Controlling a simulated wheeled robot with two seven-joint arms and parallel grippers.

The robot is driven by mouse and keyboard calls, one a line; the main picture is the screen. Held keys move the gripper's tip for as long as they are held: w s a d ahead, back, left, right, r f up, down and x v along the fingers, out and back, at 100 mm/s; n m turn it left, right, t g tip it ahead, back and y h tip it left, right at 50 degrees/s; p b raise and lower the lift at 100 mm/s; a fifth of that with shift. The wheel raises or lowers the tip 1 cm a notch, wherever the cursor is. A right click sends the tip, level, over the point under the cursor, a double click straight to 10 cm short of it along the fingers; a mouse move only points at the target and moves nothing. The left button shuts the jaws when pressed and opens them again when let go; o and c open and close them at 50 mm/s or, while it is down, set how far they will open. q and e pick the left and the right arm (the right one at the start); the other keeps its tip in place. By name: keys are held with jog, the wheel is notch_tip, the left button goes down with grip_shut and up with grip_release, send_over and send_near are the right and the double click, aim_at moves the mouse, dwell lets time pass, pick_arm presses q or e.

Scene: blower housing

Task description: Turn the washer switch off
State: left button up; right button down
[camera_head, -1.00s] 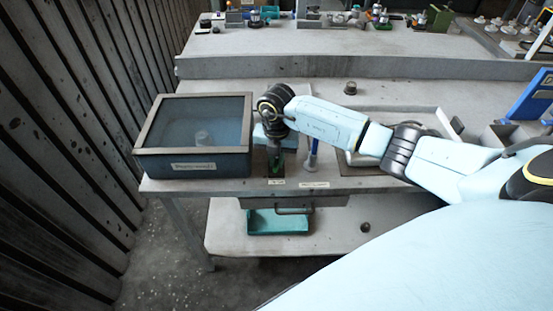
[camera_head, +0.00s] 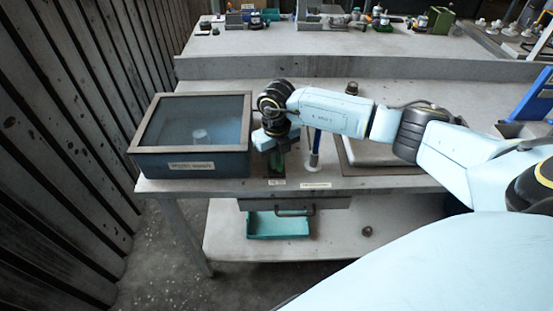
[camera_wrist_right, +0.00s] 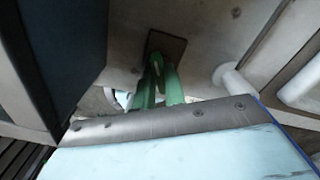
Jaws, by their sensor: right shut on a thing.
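The washer (camera_head: 190,164) is a dark blue-grey box with a framed glass lid, at the left end of the table. Just right of it, a small dark switch plate (camera_head: 275,183) sits at the table's front edge, above a label; the plate also shows in the right wrist view (camera_wrist_right: 166,46). My right gripper (camera_head: 276,168) points down at this plate. Its green fingers (camera_wrist_right: 160,72) are close together over the plate, shut on the switch. The switch's lever is mostly hidden between the fingers, so its position cannot be told. My left gripper is out of view.
A white round base with a blue rod (camera_head: 315,150) stands just right of my gripper. A shallow tray (camera_head: 375,157) lies further right, under my forearm. A teal bin (camera_head: 278,226) sits on the lower shelf. A dark knob-like part (camera_head: 351,88) stands behind my forearm.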

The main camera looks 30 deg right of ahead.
dwell(0.3)
jog(key=c, duration=1.5)
grip_release()
jog(key=shift+o, duration=0.2)
notch_tip(320, 180, up, 13)
jog(key=shift+r, duration=0.2)
